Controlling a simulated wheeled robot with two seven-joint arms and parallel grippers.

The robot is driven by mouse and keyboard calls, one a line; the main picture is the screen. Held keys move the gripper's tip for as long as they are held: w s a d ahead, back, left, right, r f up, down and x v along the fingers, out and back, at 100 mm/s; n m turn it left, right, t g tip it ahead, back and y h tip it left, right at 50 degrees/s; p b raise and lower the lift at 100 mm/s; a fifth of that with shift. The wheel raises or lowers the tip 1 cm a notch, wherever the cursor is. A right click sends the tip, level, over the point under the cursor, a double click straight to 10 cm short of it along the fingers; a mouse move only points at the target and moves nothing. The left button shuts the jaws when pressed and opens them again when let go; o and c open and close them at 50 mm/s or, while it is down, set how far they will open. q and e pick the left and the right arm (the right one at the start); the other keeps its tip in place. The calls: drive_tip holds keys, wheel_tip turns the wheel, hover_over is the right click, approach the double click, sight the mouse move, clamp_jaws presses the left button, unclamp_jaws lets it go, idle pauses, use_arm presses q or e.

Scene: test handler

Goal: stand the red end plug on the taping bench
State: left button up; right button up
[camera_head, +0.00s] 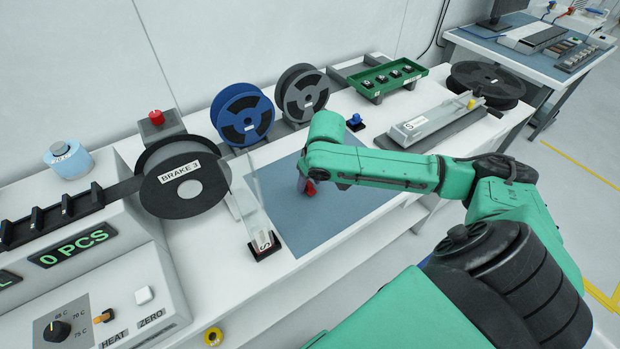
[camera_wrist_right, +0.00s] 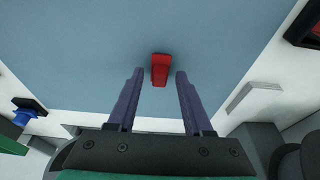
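The red end plug (camera_head: 310,188) is at the blue-grey mat (camera_head: 345,213) on the white taping bench (camera_head: 285,308), partly hidden by my right gripper (camera_head: 305,185) in the head view. In the right wrist view, the plug (camera_wrist_right: 160,70) lies between the tips of my two open fingers (camera_wrist_right: 159,74), with a gap on each side. I cannot tell whether it touches the mat or stands upright. My left gripper is not in view.
A clear rail (camera_head: 250,208) borders the mat on the left, with the BRAKE 3 reel (camera_head: 185,187) beyond. Blue (camera_head: 243,115) and grey (camera_head: 303,95) reels stand behind. A blue plug (camera_head: 354,121) and green tray (camera_head: 388,78) are farther right. The mat's front is clear.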

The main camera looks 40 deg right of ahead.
drive_tip(key=shift+r, duration=0.1)
drive_tip(key=v, duration=1.2)
drive_tip(key=shift+d, duration=0.1)
